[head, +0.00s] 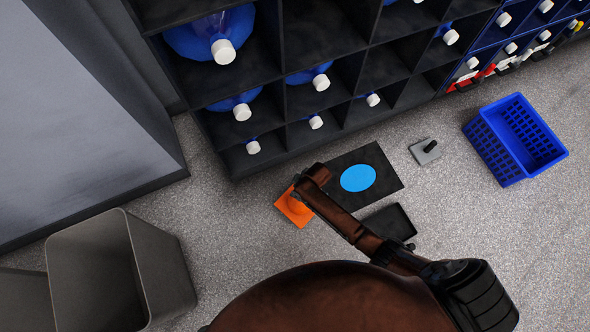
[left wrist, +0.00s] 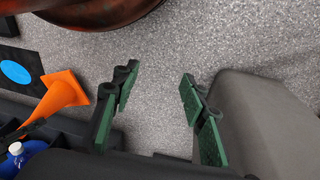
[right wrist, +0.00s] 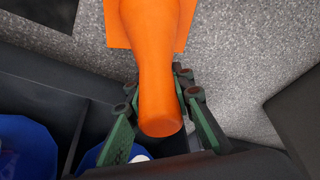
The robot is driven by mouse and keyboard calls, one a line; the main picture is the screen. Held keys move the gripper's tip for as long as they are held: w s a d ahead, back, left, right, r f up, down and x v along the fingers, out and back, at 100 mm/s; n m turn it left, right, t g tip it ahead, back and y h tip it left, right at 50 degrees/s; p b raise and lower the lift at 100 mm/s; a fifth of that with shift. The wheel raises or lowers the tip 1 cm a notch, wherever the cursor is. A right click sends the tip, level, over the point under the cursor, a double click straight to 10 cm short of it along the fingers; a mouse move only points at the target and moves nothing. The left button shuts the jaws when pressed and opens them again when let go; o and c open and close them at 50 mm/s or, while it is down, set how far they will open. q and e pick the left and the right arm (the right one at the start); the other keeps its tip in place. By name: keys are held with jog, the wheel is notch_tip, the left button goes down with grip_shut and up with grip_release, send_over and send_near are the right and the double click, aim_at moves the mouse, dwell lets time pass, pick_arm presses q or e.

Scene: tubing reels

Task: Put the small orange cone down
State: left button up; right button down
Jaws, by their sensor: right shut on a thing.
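The small orange cone (head: 291,210) shows in the head view left of a black mat (head: 393,172) with a blue disc (head: 358,178), partly covered by my right arm. In the right wrist view my right gripper (right wrist: 158,92) is shut around the narrow end of the cone (right wrist: 150,50), with its square base pointing away from the gripper. The left wrist view also shows the cone (left wrist: 62,92). I cannot tell whether its base touches the floor. My left gripper (left wrist: 156,80) is open and empty; it is not seen in the head view.
A dark shelf (head: 335,62) with blue bottles runs along the back. A grey bin (head: 160,265) stands at lower left. A black tray (head: 390,222), a grey plate with a black knob (head: 425,152) and a blue basket (head: 508,150) are on the floor to the right.

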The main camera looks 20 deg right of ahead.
jog(key=b+x, duration=0.2)
jog(key=x, duration=0.1)
jog(key=shift+s+d+f, duration=0.1)
jog(key=shift+d+f, duration=0.1)
jog(key=shift+d, duration=0.15)
pick_arm(q)
jog(key=shift+t+h, duration=0.4)
jog(key=shift+t, duration=0.4)
jog(key=w+d+f, duration=0.2)
jog(key=w+f, duration=0.1)
jog(key=shift+d+f, duration=0.25)
jog(key=shift+f, duration=0.05)
pick_arm(e)
jog(key=shift+r, duration=0.1)
jog(key=c, duration=1.7)
grip_release()
